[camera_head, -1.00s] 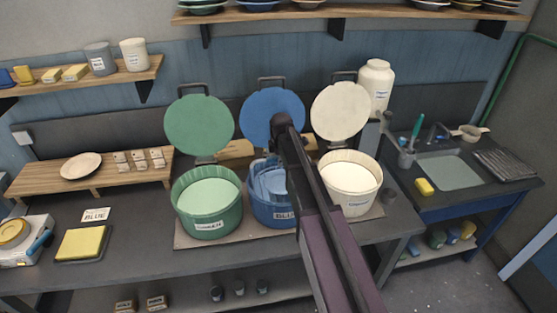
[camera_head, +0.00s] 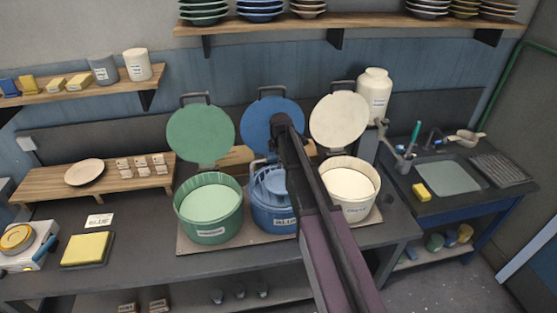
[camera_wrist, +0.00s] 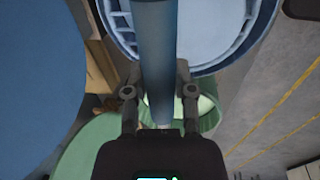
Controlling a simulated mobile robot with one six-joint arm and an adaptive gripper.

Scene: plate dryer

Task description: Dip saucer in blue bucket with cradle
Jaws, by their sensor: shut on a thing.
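The blue bucket (camera_head: 266,218) stands between the green and cream buckets, its round blue lid (camera_head: 262,118) raised behind it. The blue cradle (camera_head: 272,184) is at the bucket's mouth, partly hidden by my arm. In the wrist view, my gripper (camera_wrist: 159,91) is shut on a thick blue bar, the cradle's handle. Beyond the bar is a ribbed blue rim (camera_wrist: 262,22) around a pale blue surface. A pale round saucer (camera_head: 84,172) lies on the wooden rack at left. I cannot tell whether another saucer sits in the cradle.
The green bucket (camera_head: 210,228) and cream bucket (camera_head: 356,208) stand close on either side, lids up. A white jar (camera_head: 374,94) is behind. A sink (camera_head: 448,176) is at right; a yellow sponge pad (camera_head: 86,248) is at left. A shelf of dishes (camera_head: 300,27) hangs above.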

